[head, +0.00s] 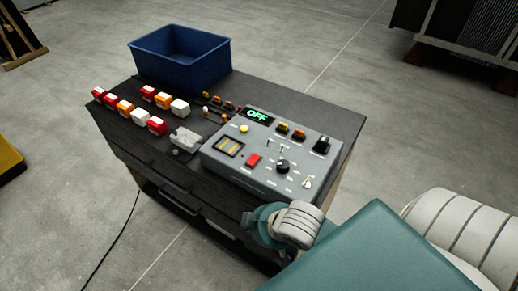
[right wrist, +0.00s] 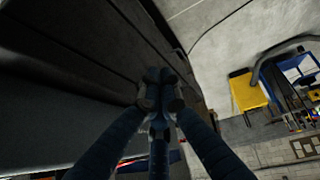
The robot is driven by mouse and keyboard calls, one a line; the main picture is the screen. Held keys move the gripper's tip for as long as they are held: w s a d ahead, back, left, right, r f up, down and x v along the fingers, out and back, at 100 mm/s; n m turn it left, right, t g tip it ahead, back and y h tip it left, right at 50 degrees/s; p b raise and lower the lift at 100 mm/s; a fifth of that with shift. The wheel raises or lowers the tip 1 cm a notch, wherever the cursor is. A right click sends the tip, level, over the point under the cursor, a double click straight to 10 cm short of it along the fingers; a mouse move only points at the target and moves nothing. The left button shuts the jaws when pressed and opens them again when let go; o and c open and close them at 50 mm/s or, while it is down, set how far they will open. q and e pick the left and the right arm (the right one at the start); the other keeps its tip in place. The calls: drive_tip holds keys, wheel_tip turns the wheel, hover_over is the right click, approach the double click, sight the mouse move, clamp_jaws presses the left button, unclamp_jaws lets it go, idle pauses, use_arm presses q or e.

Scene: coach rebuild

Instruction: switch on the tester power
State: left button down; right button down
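The tester (head: 230,165) is a grey box with a sloped panel on top of a dark cabinet in the head view. Its small display (head: 257,116) reads OFF in green. The panel carries a red button (head: 254,160), a black knob (head: 283,166), a yellow round button (head: 243,128), a small light-coloured lever (head: 307,182) and a black part (head: 322,145) at the far right corner. I cannot read which is the power control. My right gripper (right wrist: 160,92) has its fingertips together, with nothing seen between them, beside dark surfaces. My left gripper is out of view.
A blue bin (head: 180,58) stands on the cabinet top (head: 300,100) at the back left. Several red, orange and white blocks (head: 125,108) lie in front of it. A small grey box (head: 185,140) sits left of the tester. A cable lies on the floor at left.

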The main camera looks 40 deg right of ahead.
drive_tip(key=w+r+n+t+y, duration=0.2)
drive_tip(key=w+r+n+y, duration=0.3)
drive_tip(key=r, duration=0.7)
drive_tip(key=d+r+m+h, duration=0.3)
drive_tip(key=d+r, duration=0.8)
drive_tip(key=d, duration=0.2)
drive_tip(key=shift+w+m+h, duration=0.3)
drive_tip(key=shift+w+f, duration=0.1)
drive_tip(key=p, duration=0.2)
hover_over(253, 160)
drive_tip(key=d, duration=0.1)
drive_tip(key=f, duration=0.4)
drive_tip(key=s+f, duration=0.1)
drive_tip(key=f, duration=0.4)
drive_tip(key=shift+w+d+f+p, duration=0.1)
drive_tip(key=shift+d+f+p, duration=0.2)
drive_tip(key=shift+f+p, duration=0.05)
drive_tip(key=shift+f, duration=0.6)
